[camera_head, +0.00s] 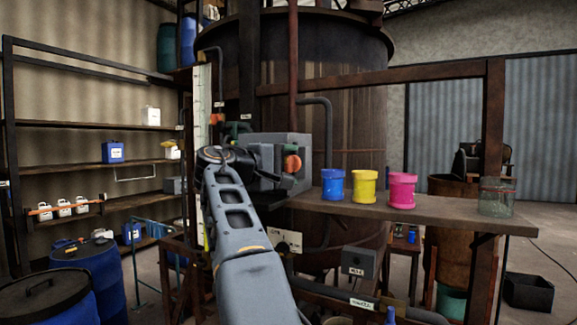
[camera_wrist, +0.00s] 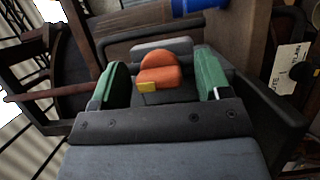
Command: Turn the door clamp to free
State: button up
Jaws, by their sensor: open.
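An orange knob (camera_wrist: 158,68), which looks like the door clamp, has a rounded top and a small yellow tab at its lower edge. In the head view an orange knob (camera_head: 292,163) shows on the side of a grey box (camera_head: 285,143) in front of the big vat; I cannot tell whether it is the same one. My gripper (camera_wrist: 163,82) is open, its two green-padded fingers on either side of the orange knob, with gaps on both sides. In the head view my gripper's fingertips are hard to make out against the box.
A shelf (camera_head: 440,211) to the right holds a blue jar (camera_head: 332,184), a yellow jar (camera_head: 363,186), a pink jar (camera_head: 402,190) and a glass jar (camera_head: 496,197). Dark pipes run beside the vat (camera_head: 345,60). Blue drums (camera_head: 90,275) stand at lower left.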

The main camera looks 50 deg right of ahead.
jog(key=shift+a, duration=0.1)
jog(key=w+a+b, duration=0.1)
jog(key=w+a, duration=0.1)
jog(key=a, duration=1.1)
jog(key=shift+a+b, duration=0.25)
jog(key=shift+b, duration=0.15)
